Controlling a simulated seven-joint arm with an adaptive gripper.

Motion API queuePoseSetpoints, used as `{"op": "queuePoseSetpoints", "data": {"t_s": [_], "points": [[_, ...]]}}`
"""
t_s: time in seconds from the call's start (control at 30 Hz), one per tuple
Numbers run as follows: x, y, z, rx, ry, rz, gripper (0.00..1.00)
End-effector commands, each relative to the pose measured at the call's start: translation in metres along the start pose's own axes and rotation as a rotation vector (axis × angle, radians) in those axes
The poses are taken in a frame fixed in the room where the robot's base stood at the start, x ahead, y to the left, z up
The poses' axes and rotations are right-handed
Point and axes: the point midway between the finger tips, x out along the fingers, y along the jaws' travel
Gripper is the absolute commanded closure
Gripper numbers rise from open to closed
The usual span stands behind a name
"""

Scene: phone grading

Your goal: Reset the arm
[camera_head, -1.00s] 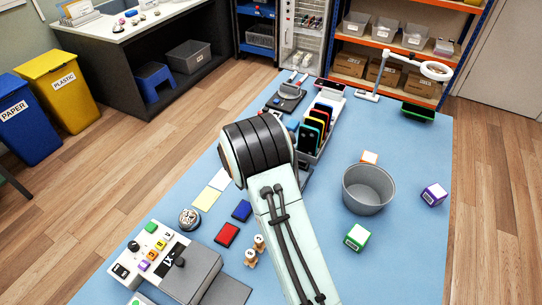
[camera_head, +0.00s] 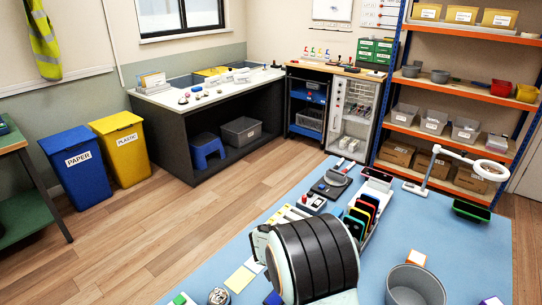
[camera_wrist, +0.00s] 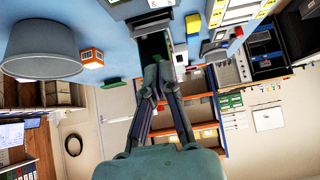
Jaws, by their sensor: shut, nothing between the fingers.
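My gripper (camera_wrist: 156,88) shows in the wrist view, its two dark fingers drawn together with nothing held between them. In the head view my arm's thick black-banded link (camera_head: 312,258) rises at the bottom centre, and the gripper itself cannot be made out there. A rack of upright coloured phones (camera_head: 364,212) stands just behind that link on the blue mat (camera_head: 455,230). In the wrist view the room appears turned over, with the mat at the top and shelves below the fingers.
A grey round bin (camera_head: 414,286) stands right of my arm, with an orange-and-white cube (camera_head: 417,258) behind it. A white ring lamp (camera_head: 490,170) stands at the mat's back right. Orange-and-blue shelves (camera_head: 462,130) stand behind. The wooden floor (camera_head: 170,215) at left is clear.

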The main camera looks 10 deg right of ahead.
Motion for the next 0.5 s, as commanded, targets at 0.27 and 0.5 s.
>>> {"op": "queuePoseSetpoints", "data": {"t_s": [0.27, 0.5], "points": [[-0.087, 0.033, -0.096, 0.209, 0.106, -0.134, 1.0], [-0.191, 0.101, -0.042, 0.072, -0.142, -0.268, 1.0]]}}
